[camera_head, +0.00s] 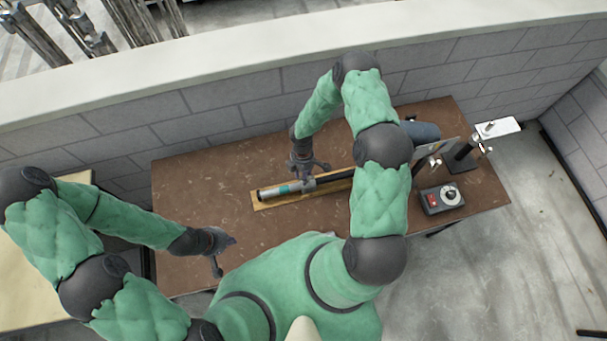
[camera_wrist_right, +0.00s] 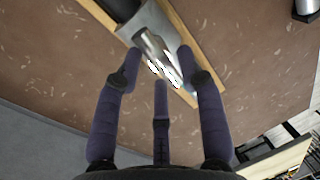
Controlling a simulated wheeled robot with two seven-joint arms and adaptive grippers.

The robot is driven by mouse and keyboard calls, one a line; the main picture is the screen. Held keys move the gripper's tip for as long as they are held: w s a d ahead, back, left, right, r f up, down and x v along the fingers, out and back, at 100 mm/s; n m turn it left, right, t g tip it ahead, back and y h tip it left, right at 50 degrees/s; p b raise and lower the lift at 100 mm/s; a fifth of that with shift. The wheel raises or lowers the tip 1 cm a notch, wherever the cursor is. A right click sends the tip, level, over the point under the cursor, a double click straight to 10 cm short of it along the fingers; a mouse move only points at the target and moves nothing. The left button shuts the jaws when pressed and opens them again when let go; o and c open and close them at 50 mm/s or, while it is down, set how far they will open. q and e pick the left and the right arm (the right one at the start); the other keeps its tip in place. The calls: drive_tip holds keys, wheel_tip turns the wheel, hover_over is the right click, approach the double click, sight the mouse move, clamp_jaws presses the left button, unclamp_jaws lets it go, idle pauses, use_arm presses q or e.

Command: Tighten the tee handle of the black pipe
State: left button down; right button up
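The black pipe (camera_head: 335,177) lies along a wooden board on the brown table, with a silver fitting and a silver end at the left. In the right wrist view the shiny metal tee handle (camera_wrist_right: 155,50) sits on the silver fitting (camera_wrist_right: 172,28). My right gripper (camera_head: 306,172) is over this fitting. In the wrist view its three dark fingers (camera_wrist_right: 159,75) are spread around the handle, with gaps showing; contact is unclear. My left gripper (camera_head: 226,255) is open and empty near the table's front-left edge, apart from the pipe.
A grey box with a red button and a round dial (camera_head: 442,198) sits at the table's right. A stand with a white plate (camera_head: 497,128) and a dark blue cylinder (camera_head: 421,131) are behind it. A block wall (camera_head: 220,110) runs behind the table. The table's left part (camera_head: 190,185) is clear.

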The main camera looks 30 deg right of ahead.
clamp_jaws()
use_arm(q)
drive_tip(key=shift+f, duration=0.1)
use_arm(e)
drive_tip(key=m+b, duration=0.2)
drive_tip(key=b, duration=0.1)
drive_tip(key=m+b, duration=0.1)
drive_tip(key=m, duration=0.1)
drive_tip(key=shift+d+f+y+b, duration=0.2)
drive_tip(key=shift+d+y+b, duration=0.1)
drive_tip(key=m+b, duration=0.2)
drive_tip(key=m+t+b, duration=0.1)
drive_tip(key=m, duration=0.1)
drive_tip(key=m+b, duration=0.2)
drive_tip(key=shift+d+m+y+b, duration=0.3)
drive_tip(key=shift+d+y, duration=0.05)
drive_tip(key=shift+y, duration=0.05)
use_arm(q)
drive_tip(key=shift+f+b, duration=1.9)
drive_tip(key=shift+f, duration=5)
use_arm(e)
drive_tip(key=shift+s+d+r+m+t, duration=0.1)
drive_tip(key=shift+m+t, duration=0.2)
drive_tip(key=shift+m, duration=0.85)
drive_tip(key=shift+s+d+r+m+t, duration=0.1)
drive_tip(key=shift+m+t, duration=0.2)
drive_tip(key=shift+m, duration=0.85)
drive_tip(key=o, duration=0.6)
unclamp_jaws()
